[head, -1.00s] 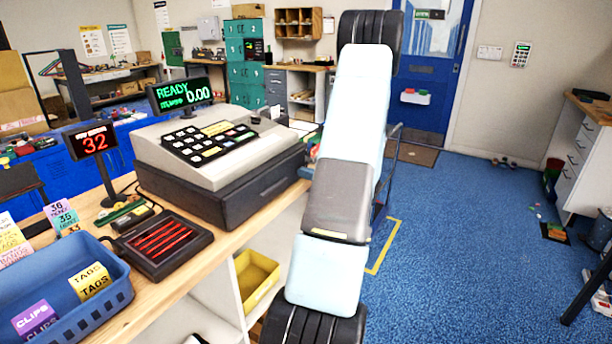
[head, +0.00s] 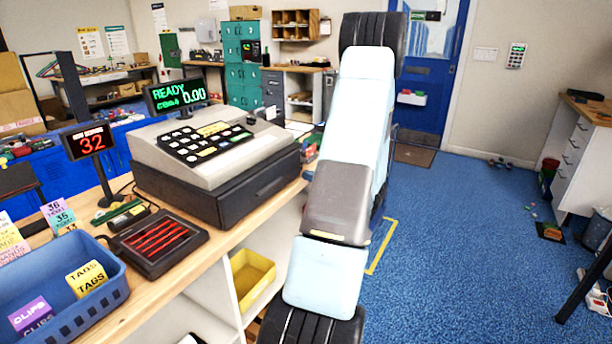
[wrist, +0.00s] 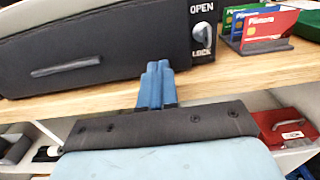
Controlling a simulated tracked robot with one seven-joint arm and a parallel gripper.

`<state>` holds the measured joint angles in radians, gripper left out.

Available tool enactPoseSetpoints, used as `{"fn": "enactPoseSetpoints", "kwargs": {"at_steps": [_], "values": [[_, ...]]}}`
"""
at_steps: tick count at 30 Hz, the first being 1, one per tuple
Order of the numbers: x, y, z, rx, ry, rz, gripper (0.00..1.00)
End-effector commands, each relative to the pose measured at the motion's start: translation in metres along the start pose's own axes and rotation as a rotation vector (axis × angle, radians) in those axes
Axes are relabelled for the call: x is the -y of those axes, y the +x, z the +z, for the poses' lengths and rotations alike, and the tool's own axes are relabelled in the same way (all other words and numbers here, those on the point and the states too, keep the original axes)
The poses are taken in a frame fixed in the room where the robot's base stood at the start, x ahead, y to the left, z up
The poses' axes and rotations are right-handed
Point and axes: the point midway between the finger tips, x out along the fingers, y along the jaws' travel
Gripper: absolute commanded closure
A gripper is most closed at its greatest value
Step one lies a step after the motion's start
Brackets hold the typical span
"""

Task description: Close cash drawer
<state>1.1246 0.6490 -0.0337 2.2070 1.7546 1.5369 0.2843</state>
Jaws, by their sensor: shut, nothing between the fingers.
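The cash register (head: 215,150) stands on the wooden counter. Its dark cash drawer (head: 265,187) forms the base, and the drawer front looks flush with the housing. The wrist view shows the dark drawer front (wrist: 90,50) with its grey handle, and a lock knob (wrist: 203,32) between the words OPEN and LOCK. My gripper (wrist: 158,72) is shut and empty, its blue fingers pointing at the lower right of the drawer front, left of the knob. I cannot tell whether the fingertips touch it. In the head view my arm hides the gripper.
A card holder (wrist: 262,28) stands right of the register on the counter (wrist: 255,72). A blue basket (head: 100,300) and a dark pad with red bars (head: 158,243) are at the counter's left. A yellow bin (head: 252,275) sits on the shelf below. The blue floor at right is mostly clear.

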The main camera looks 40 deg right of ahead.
Motion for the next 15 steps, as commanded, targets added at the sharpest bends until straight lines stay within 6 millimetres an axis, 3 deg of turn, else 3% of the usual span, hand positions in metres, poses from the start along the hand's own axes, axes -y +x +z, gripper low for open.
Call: {"fn": "enactPoseSetpoints", "kwargs": {"at_steps": [9,15], "values": [[0.003,-0.066,-0.001,-0.002,0.0,-0.008,1.0],[0.003,-0.092,-0.001,-0.002,0.001,-0.007,1.0]]}}
